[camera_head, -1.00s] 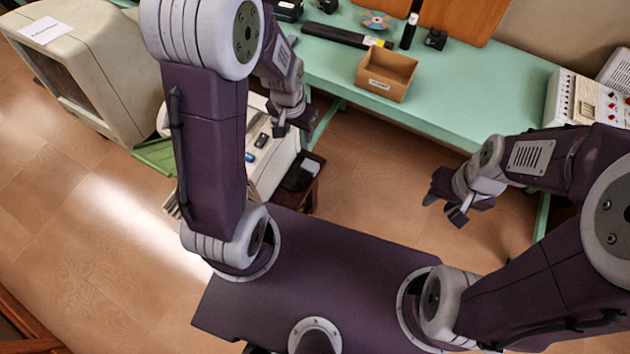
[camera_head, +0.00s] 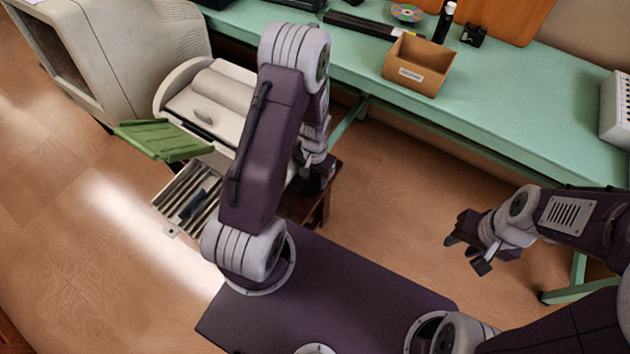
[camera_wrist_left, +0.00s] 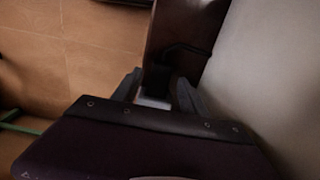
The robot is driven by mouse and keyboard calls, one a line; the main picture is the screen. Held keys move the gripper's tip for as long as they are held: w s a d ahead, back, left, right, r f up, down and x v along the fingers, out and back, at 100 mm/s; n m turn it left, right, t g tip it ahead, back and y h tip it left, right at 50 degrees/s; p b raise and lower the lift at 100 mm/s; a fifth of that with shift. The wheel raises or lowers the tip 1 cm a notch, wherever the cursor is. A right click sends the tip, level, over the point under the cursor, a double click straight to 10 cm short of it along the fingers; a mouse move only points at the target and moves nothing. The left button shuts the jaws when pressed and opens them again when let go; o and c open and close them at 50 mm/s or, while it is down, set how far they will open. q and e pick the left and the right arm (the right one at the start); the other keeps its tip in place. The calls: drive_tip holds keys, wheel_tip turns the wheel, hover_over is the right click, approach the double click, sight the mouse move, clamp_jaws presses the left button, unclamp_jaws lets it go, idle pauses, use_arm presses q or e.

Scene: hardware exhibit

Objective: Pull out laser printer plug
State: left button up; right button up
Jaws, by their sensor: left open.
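The off-white laser printer (camera_head: 215,100) stands on a dark brown stand (camera_head: 318,206), with a green flap and a tray at its front. In the left wrist view, a black plug (camera_wrist_left: 157,77) with a black cable (camera_wrist_left: 185,47) lies against the dark brown surface beside the pale printer side (camera_wrist_left: 262,75). My left gripper (camera_wrist_left: 157,92) is open, with one finger on each side of the plug; I cannot tell if they touch it. In the head view the left gripper (camera_head: 322,172) is at the printer's right side and the plug is hidden. My right gripper (camera_head: 469,250) is open and empty above the floor.
A green table (camera_head: 530,105) runs along the back, with a cardboard box (camera_head: 420,65), a dark bar, a bottle and a disc on it. A large beige monitor (camera_head: 120,50) stands at the left. The floor between my grippers is clear.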

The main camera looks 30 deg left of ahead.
use_arm(q)
drive_tip(key=shift+f, duration=0.8)
clamp_jaws()
idle(0.8)
